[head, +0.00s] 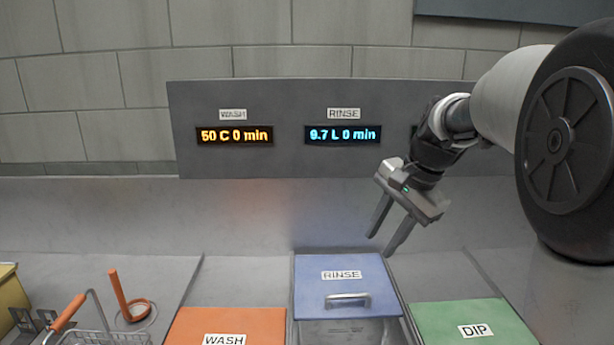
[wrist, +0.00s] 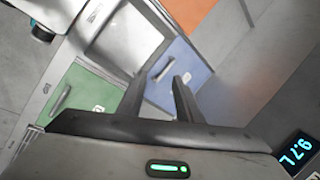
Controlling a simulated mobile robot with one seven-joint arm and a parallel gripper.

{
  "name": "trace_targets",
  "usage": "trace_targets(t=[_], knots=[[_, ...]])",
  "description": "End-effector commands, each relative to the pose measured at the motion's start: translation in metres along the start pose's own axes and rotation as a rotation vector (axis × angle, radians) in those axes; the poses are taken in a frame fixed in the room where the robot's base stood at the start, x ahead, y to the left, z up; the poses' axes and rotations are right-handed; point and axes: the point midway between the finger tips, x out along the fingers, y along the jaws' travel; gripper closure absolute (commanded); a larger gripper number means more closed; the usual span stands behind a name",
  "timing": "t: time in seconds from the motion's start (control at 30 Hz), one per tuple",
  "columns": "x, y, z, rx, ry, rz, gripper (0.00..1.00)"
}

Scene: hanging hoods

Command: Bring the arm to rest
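My gripper (head: 384,243) is raised above the counter in the head view, over the right part of the blue RINSE lid (head: 345,285). Its two fingers point down and stand apart with nothing between them. In the wrist view the fingers (wrist: 158,100) are also apart and empty, with the blue lid and its handle (wrist: 165,70) beyond them. My arm comes in from the right side of the head view and is bent, held out in front of the panel.
An orange WASH lid (head: 225,328) is left of the blue one, a green DIP lid (head: 475,325) right. A panel (head: 290,108) behind shows "50 C 0 min" and "9.7 L 0 min"; a third display is partly hidden by my arm. A wire basket (head: 95,335) with orange handle stands lower left.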

Motion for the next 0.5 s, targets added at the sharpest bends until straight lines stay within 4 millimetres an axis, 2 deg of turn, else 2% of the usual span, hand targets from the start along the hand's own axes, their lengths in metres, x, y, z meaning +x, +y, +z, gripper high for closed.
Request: trace_targets(t=[0.03, 0.2, 0.3, 0.5], knots=[[-0.023, 0.009, 0.022, -0.091, 0.030, -0.004, 0.67], [-0.063, 0.056, 0.082, -0.421, 0.129, 0.013, 0.67], [-0.076, 0.088, 0.111, -0.611, 0.189, 0.032, 0.67], [-0.081, 0.139, 0.147, -0.906, 0.284, 0.077, 0.67]])
